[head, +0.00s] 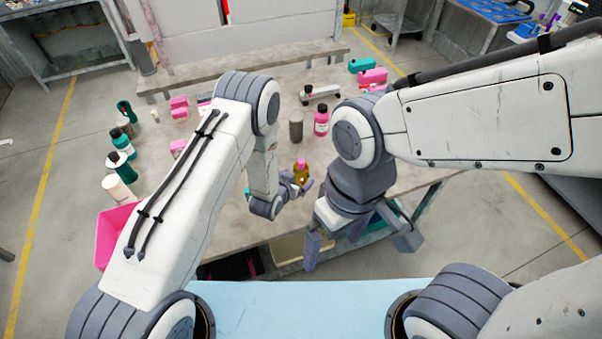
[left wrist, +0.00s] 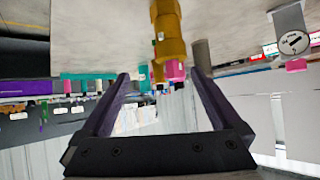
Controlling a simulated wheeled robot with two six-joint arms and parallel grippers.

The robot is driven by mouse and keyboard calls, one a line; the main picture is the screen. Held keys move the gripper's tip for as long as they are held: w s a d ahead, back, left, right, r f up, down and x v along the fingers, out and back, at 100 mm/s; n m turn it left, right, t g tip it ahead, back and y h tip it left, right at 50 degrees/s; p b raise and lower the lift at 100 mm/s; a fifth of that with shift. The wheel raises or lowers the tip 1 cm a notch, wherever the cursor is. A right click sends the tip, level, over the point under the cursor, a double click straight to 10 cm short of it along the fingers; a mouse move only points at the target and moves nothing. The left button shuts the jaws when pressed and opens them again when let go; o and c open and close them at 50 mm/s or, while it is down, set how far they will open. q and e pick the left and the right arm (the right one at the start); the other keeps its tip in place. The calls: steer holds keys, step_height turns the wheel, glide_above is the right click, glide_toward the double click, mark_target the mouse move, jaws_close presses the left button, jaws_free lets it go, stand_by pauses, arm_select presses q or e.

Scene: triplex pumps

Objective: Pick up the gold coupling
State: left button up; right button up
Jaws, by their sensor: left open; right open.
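The gold coupling (head: 301,172) stands on the worktable near its front edge, in the middle of the head view. In the left wrist view the coupling (left wrist: 168,32) hangs in from the top edge, in line with the gap between the fingers. My left gripper (head: 297,189) is open and close to the coupling; its two dark fingers (left wrist: 158,76) show apart on either side of it. I cannot tell whether either finger touches it. My right gripper (head: 360,256) is open and empty, in front of the table's front edge.
A pink-and-black bottle (head: 321,122) and a grey cylinder (head: 296,126) stand behind the coupling. Green bottles (head: 121,140) and a cream cup (head: 117,187) line the table's left side, above a pink bin (head: 112,238). Pink and teal parts lie at the back.

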arm_select(q)
steer(key=t, duration=0.2)
glide_toward(299, 182)
steer(key=shift+n+h, duration=0.4)
steer(key=x, duration=1.1)
steer(key=shift+a, duration=0.3)
jaws_close()
